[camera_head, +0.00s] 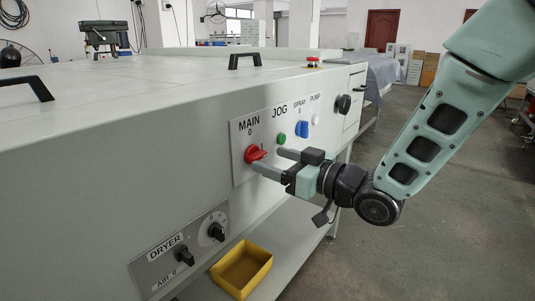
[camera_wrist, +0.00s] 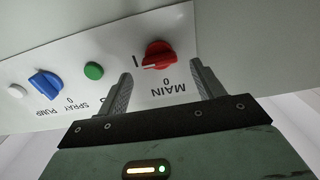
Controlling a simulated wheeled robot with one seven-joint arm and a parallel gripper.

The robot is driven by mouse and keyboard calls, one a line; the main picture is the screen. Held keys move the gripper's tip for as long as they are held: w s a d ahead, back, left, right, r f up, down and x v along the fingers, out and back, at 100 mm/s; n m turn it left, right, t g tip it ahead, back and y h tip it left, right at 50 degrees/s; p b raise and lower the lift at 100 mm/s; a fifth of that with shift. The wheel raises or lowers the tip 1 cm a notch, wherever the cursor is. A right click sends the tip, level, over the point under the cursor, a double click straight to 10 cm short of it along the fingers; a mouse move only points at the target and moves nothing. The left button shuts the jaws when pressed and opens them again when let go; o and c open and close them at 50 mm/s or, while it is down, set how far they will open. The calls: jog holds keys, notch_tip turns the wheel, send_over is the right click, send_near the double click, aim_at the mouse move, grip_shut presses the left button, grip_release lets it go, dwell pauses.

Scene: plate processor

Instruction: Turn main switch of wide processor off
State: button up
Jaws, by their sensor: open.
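The main switch (camera_head: 253,154) is a red rotary knob under the label MAIN on the wide processor's panel (camera_head: 240,135). In the wrist view the red knob (camera_wrist: 159,55) appears upside down, with a white pointer line on it directed toward the "I" mark rather than the "0". My gripper (camera_head: 268,160) is open in front of the panel. In the wrist view its two fingers (camera_wrist: 160,85) stand on either side below the knob, with the knob beyond the gap between them. I cannot tell whether a finger touches the knob.
Green jog button (camera_head: 281,140), blue spray switch (camera_head: 302,129) and white pump knob (camera_head: 316,120) sit right of the main switch. A dryer panel (camera_head: 180,250) with black knobs is lower left. A yellow bin (camera_head: 243,270) stands on the shelf below. Open floor lies to the right.

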aim_at(256, 156)
jog(key=shift+x, duration=1.25)
jog(key=c, duration=1)
